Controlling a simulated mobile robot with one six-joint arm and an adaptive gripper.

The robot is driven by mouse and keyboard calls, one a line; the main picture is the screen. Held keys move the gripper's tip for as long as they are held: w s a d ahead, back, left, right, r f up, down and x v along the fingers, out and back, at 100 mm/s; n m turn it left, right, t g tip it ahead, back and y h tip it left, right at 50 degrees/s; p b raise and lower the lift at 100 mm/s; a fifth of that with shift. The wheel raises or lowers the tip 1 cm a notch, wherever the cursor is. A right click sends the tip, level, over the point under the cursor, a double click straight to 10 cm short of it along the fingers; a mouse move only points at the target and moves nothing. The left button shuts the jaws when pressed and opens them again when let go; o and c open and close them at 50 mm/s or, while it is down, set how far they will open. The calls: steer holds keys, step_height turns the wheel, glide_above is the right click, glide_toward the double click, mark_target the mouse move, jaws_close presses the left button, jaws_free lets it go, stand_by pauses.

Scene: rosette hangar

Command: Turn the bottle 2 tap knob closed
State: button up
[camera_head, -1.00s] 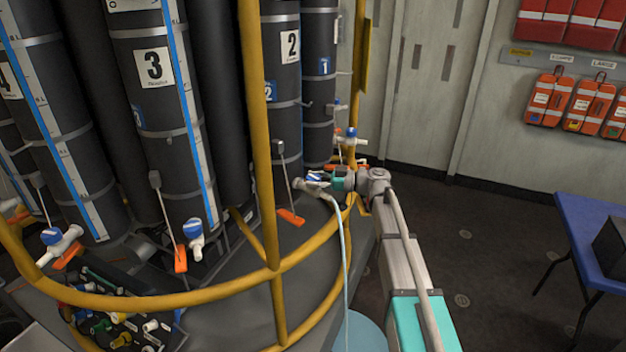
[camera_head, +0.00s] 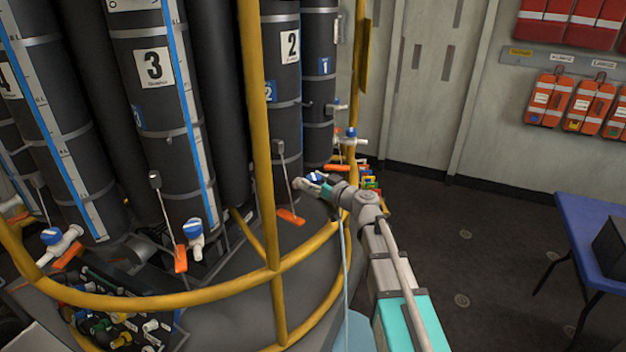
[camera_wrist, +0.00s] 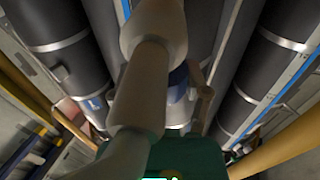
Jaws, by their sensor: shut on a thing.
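Bottle 2 (camera_head: 283,125) is a tall black cylinder behind the yellow rail, with a white "2" label near its top. Its tap knob (camera_head: 314,177) is blue and white and sits low, just in front of the bottle; part of it is hidden by my gripper. My gripper (camera_head: 316,185) reaches in from the right and is shut on the knob. In the wrist view a large pale tube-like part crosses the middle, and a blue band (camera_wrist: 178,76) shows behind it. The exact grip and knob angle are hard to tell there.
Yellow rails (camera_head: 262,150) stand in front of the bottles, close to my arm. A thin pale hose (camera_head: 343,270) hangs below the tap. Bottle 3 (camera_head: 160,100) stands to the left with its own blue tap (camera_head: 193,232). A blue table (camera_head: 590,225) stands at the right; floor between is clear.

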steer(key=m+t+h, duration=0.2)
steer(key=m+h, duration=0.1)
steer(key=m+t+h, duration=0.2)
steer(key=t+h, duration=0.1)
steer(key=h, duration=0.1)
steer(key=shift+a+m, duration=0.15)
steer(key=shift+m, duration=0.25)
steer(key=shift+w+m+t+h, duration=0.1)
steer(key=shift+m+t+h, duration=0.25)
steer(key=shift+m+h, duration=1.1)
steer(key=shift+w+m+t+h, duration=0.1)
steer(key=shift+m+t+h, duration=0.45)
steer(key=shift+h, duration=1.6)
steer(key=shift+m, duration=0.3)
steer(key=o, duration=1.2)
steer(key=shift+s, duration=0.1)
steer(key=shift+c, duration=0.2)
steer(key=shift+s, duration=0.1)
steer(key=s, duration=1.2)
steer(key=shift+w+a+r, duration=0.1)
steer(key=shift+w, duration=0.05)
